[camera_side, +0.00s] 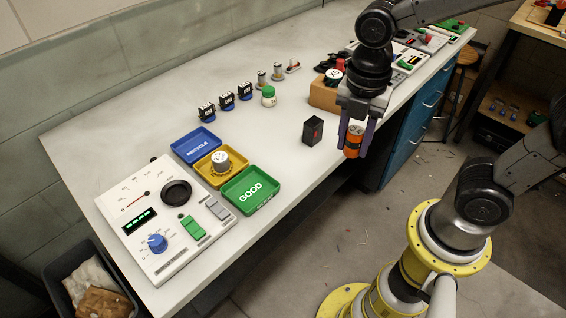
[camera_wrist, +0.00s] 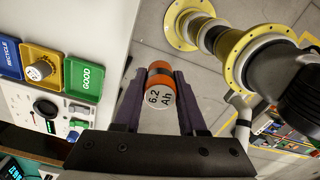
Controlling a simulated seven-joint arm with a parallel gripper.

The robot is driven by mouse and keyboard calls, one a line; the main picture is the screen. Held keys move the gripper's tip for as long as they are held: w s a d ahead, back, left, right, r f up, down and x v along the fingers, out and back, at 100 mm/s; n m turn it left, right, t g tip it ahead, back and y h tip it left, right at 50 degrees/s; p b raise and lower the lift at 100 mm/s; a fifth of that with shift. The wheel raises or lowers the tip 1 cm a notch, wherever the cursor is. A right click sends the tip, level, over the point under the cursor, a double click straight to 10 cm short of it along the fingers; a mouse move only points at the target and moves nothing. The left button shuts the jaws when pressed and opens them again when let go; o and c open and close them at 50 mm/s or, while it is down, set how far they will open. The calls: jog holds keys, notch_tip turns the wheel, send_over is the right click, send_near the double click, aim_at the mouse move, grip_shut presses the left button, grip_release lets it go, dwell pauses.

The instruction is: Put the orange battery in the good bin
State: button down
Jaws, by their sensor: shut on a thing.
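The orange battery (camera_side: 354,142) is held between the fingers of my gripper (camera_side: 356,134), near the front edge of the bench. In the wrist view the battery (camera_wrist: 159,84) sits between the two dark fingers of my gripper (camera_wrist: 159,92), with its white end marked "6.2 Ah" facing the camera. My gripper is shut on it. The green good bin (camera_side: 251,190) lies well to the left of my gripper in the side view and looks empty. The good bin (camera_wrist: 83,79) also shows at the left of the wrist view.
The yellow bin (camera_side: 221,168) holds a white-topped battery. The blue recycle bin (camera_side: 196,146) looks empty. A white tester panel (camera_side: 165,220) stands left of the bins.

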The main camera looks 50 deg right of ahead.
jog(key=shift+w+a+r+m, duration=0.1)
jog(key=shift+w+r+m, duration=0.1)
jog(key=shift+m, duration=0.2)
jog(key=w+a+m, duration=0.1)
jog(key=w+a, duration=0.1)
jog(key=a, duration=0.1)
send_over(251, 193)
jog(key=s, duration=0.1)
jog(key=f, duration=0.8)
jog(key=shift+d, duration=0.3)
jog(key=shift+w+a+f, duration=0.25)
jog(key=shift+w+f, duration=0.2)
jog(key=shift+f, duration=0.2)
jog(key=shift+w+f, duration=0.1)
jog(key=shift+f, duration=1.55)
jog(key=shift+f, duration=0.2)
